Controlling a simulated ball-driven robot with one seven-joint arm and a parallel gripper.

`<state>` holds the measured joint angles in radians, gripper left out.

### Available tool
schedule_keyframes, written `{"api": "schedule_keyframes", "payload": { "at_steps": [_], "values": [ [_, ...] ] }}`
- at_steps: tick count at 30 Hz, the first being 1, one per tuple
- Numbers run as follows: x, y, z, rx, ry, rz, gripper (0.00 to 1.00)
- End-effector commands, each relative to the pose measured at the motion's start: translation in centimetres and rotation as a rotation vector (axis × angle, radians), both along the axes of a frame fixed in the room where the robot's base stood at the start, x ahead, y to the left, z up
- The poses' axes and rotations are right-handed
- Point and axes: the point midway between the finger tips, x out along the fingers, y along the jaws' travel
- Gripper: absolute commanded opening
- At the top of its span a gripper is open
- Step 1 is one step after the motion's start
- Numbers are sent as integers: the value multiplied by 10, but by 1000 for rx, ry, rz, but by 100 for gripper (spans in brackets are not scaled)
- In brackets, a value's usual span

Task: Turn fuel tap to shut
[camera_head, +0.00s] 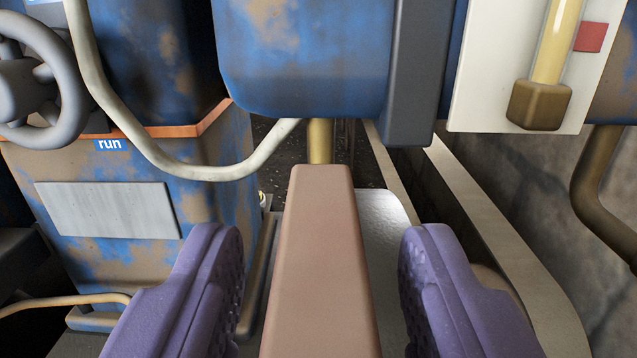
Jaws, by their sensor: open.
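The fuel tap shows as a long, flat, brownish-pink lever (318,265) pointing toward me. Its far end lies under a short brass stem (320,141), which comes down from a worn blue tank (310,60). My gripper (322,270) is open, with one purple finger on each side of the lever. There is a visible gap between the lever and both fingers. The lever's near end runs out of the bottom of the picture. No open or shut marking can be read on it.
A pale bent pipe (180,165) passes left of the stem. A grey handwheel (42,85) and a blue cabinet (105,220) marked "run" stand at left. A dark grey strap (418,75) and a sight tube (555,45) hang at right. A beige rail (495,230) runs behind the right finger.

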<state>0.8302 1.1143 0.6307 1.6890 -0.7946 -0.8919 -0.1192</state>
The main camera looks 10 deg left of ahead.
Motion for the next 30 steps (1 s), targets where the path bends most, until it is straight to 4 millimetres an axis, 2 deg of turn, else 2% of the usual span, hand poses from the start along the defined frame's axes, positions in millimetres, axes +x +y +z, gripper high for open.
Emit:
{"api": "schedule_keyframes", "payload": {
  "at_steps": [5, 12, 13, 19, 30],
  "values": [
    [16, 3, 0, -1, 0, 0, 49],
    [17, 3, 0, -1, 1, 0, 49],
    [17, 3, 0, -1, 1, -1, 47],
    [17, 3, 0, -1, 1, -1, 1],
    [17, 5, 0, -1, 2, -52, 0]
  ]
}}
